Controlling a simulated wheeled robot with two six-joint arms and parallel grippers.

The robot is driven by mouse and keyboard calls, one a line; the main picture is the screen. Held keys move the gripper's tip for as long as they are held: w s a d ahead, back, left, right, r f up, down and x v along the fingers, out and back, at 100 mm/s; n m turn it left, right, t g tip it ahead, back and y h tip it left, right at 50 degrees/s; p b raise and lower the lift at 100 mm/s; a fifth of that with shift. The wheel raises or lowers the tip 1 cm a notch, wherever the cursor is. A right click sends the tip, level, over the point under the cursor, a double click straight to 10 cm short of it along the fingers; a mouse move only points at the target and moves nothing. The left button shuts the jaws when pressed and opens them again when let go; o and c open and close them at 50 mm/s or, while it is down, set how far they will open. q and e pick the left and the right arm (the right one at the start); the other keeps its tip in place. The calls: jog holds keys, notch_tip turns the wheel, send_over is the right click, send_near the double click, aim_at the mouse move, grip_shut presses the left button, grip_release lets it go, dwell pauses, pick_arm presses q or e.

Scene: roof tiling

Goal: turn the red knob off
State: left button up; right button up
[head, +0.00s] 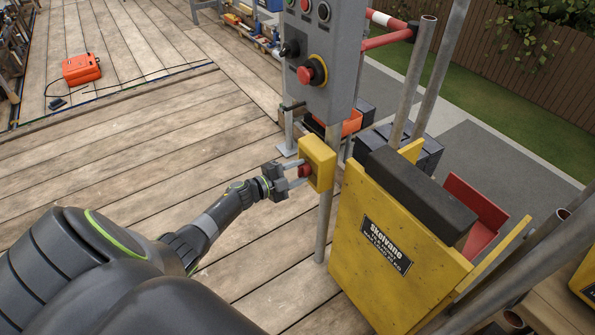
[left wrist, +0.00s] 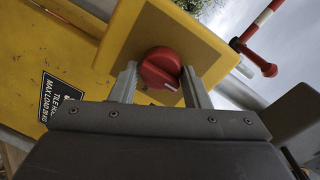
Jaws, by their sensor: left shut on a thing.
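The red knob (left wrist: 160,67) sits on the face of a small yellow box (head: 318,158), which is fixed to a grey upright pole. In the left wrist view the knob is round with a raised grip and a pale mark at its lower right. My left gripper (head: 301,176) reaches the box from the left. Its two fingers (left wrist: 162,84) stand on either side of the knob, shut on it. In the head view the knob (head: 304,170) shows only partly between the fingers. My right gripper is in neither view.
A grey control panel (head: 318,50) with a red emergency button (head: 305,75) stands above the box. A yellow hoist carriage (head: 385,250) with a dark label is to the right. An orange case (head: 81,69) lies far left on the wooden deck.

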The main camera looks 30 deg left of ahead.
pick_arm(q)
jog(key=shift+w+r, duration=0.15)
jog(key=shift+r, duration=0.1)
jog(key=o, duration=0.7)
jog(key=shift+o, duration=1.1)
jog(key=shift+f, duration=0.15)
jog(key=shift+s+a, duration=0.1)
jog(key=shift+s, duration=0.1)
jog(key=v, duration=1.7)
jog(key=shift+s, duration=0.1)
